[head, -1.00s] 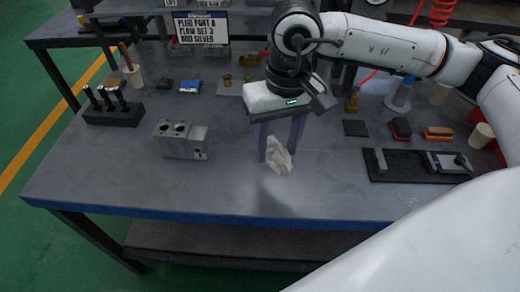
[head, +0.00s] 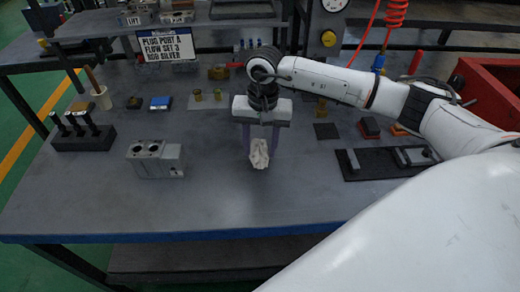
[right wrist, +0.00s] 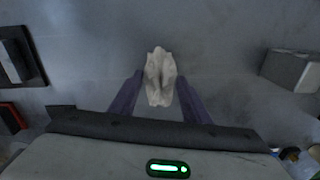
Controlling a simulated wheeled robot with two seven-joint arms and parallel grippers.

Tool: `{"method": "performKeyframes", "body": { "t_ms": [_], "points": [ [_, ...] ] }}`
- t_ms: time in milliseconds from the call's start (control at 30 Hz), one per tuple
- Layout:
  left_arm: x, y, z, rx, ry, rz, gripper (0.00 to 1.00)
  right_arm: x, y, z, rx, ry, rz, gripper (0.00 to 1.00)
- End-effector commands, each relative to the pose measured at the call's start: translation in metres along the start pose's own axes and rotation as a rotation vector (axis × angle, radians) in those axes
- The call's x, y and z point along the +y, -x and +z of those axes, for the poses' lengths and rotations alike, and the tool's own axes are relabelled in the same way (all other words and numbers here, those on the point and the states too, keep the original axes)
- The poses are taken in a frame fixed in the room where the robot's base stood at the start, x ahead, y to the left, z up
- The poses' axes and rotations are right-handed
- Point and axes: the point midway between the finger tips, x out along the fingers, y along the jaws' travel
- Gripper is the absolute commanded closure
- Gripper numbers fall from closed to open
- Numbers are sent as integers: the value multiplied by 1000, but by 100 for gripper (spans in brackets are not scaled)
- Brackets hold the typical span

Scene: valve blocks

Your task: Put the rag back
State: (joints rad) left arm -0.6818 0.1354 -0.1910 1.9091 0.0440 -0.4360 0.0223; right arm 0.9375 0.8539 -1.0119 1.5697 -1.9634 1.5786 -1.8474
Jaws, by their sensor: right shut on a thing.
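The rag (head: 259,154) is a crumpled off-white cloth near the middle of the grey bench. My right gripper (head: 260,146) points down over the bench, its two purple fingers on either side of the rag and shut on it. In the right wrist view the rag (right wrist: 159,78) sticks out beyond the fingertips (right wrist: 158,92). I cannot tell whether its lower end touches the bench top. My left gripper is not in view.
A grey valve block (head: 155,158) stands left of the rag. A black fixture plate (head: 385,163) lies to the right, with a dark square pad (head: 326,131) behind it. A sign (head: 167,44) and small parts stand at the back. The front bench top is clear.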

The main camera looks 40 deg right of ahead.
Motion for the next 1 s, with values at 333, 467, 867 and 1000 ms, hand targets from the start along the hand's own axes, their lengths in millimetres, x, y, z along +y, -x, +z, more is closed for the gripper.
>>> {"method": "performKeyframes", "body": {
  "t_ms": [333, 467, 867, 1000],
  "points": [
    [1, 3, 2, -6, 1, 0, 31, 1, -19, 0, 0, 2, 0, 75],
    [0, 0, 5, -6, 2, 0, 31, 1, -23, 0, 0, 2, 0, 75],
    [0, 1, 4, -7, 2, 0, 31, 1, -21, 0, 0, 2, 0, 38],
    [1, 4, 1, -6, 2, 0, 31, 0, -15, 0, 1, 2, -1, 38]
  ]
}}
